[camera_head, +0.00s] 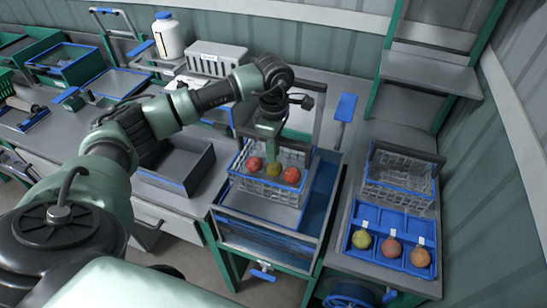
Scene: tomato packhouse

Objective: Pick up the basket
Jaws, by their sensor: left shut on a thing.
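The basket (273,192) is a clear wire-like basket with a blue rim and a dark upright handle. It holds red and yellow tomatoes and sits over a grey tray on a blue-edged stand near the middle of the head view. My left gripper (268,140) reaches down from above at the handle and is shut on the basket. The fingertips are partly hidden, so the exact grip is hard to see. Whether the basket touches the surface under it is not clear. My right gripper is not in view.
A second, empty basket (399,191) stands on the right bench behind a blue tray (362,259) with three tomatoes. A grey open bin (160,187) is left of the held basket. A white bottle (167,37) and a grey crate (215,61) stand at the back.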

